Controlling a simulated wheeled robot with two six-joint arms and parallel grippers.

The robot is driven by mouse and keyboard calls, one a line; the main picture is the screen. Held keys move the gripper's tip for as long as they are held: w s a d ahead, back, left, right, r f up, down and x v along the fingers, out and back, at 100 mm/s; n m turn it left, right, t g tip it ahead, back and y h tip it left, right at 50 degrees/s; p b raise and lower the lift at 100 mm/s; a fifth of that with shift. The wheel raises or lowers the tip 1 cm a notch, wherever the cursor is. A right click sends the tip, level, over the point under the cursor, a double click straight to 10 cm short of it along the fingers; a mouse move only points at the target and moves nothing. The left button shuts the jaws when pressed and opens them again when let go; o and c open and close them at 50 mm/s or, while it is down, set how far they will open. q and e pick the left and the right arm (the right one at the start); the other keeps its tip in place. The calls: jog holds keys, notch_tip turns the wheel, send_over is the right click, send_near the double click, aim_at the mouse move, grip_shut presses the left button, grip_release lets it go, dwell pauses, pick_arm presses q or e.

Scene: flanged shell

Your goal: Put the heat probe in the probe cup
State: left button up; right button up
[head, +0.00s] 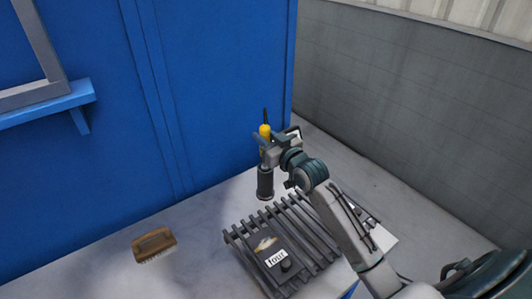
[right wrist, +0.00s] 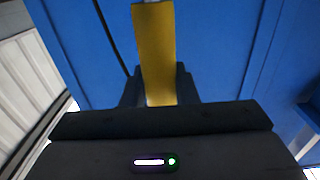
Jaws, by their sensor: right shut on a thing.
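The heat probe (head: 264,131) has a yellow body and a thin black tip pointing up. My right gripper (head: 264,146) is shut around its yellow body and holds it roughly upright near the blue wall. In the right wrist view the yellow probe (right wrist: 155,55) stands between the dark fingers (right wrist: 158,92). A dark cylinder, which looks like the probe cup (head: 265,184), shows directly below the gripper. The gripper hides part of the probe, and I cannot tell whether its lower end is inside the cup or above it. My left gripper is not in view.
A slatted grey rack (head: 240,240) stands on the pale counter, with a label reading "four" (head: 277,258) and a dark knob (head: 286,266). A wooden brush (head: 154,243) lies at left. A blue wall (head: 220,80) rises behind. The counter between brush and rack is clear.

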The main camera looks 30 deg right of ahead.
jog(key=shift+f, duration=0.95)
jog(key=shift+w+d+f, duration=0.15)
jog(key=shift+w+f, duration=0.05)
jog(key=shift+f, duration=0.6)
notch_tip(320, 180, down, 2)
jog(key=shift+f, duration=0.1)
jog(key=o, duration=0.8)
jog(key=shift+c, duration=0.2)
jog(key=shift+o, duration=1.3)
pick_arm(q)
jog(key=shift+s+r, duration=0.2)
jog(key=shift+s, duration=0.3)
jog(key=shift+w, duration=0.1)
